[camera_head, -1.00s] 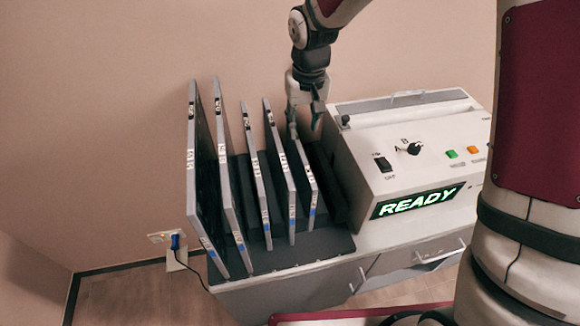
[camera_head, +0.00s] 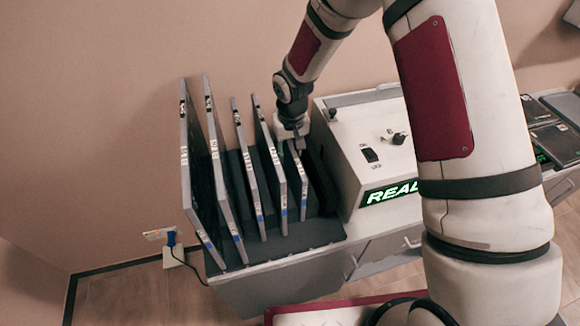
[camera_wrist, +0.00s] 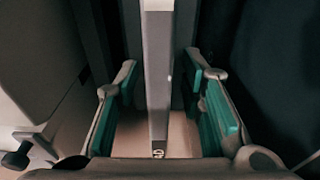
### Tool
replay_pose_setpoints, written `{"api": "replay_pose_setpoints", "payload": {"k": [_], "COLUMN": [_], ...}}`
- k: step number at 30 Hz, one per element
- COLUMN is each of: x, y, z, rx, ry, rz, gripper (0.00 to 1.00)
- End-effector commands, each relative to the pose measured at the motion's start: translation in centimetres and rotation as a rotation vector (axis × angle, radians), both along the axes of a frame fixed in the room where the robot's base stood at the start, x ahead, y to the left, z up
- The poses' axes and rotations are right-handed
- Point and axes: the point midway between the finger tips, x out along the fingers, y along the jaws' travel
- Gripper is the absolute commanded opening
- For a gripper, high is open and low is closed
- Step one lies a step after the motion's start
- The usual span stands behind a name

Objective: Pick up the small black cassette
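Several thin dark cassettes with grey edges stand upright in a dark rack (camera_head: 315,238). The rightmost and shortest cassette (camera_head: 299,181) looks like the small one; its face is mostly hidden. My gripper (camera_head: 299,146) is at the top of this cassette, pointing down. In the wrist view a cassette's grey edge (camera_wrist: 159,75) runs between the two green-padded fingers of my gripper (camera_wrist: 165,105). The fingers are open, with a visible gap on both sides of the edge.
A white machine with a lit READY display (camera_head: 390,192) stands close to the right of the rack. Taller cassettes (camera_head: 262,165) stand close on the left. A wall is behind. Flat dark panels (camera_head: 556,141) lie at the far right.

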Motion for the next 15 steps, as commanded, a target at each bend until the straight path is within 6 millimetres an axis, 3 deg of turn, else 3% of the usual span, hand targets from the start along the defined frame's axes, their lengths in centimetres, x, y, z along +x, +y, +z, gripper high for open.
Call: {"api": "replay_pose_setpoints", "payload": {"k": [3, 11, 15], "x": [0.12, 0.2, 0.19], "y": [-0.02, -0.03, -0.03], "z": [-0.9, -1.07, -1.07], "rx": [0.0, -0.001, 0.0], "ry": [0.001, 0.0, 0.0], "rz": [-0.001, -0.001, -0.001], "gripper": [0.36, 0.36, 0.04]}}
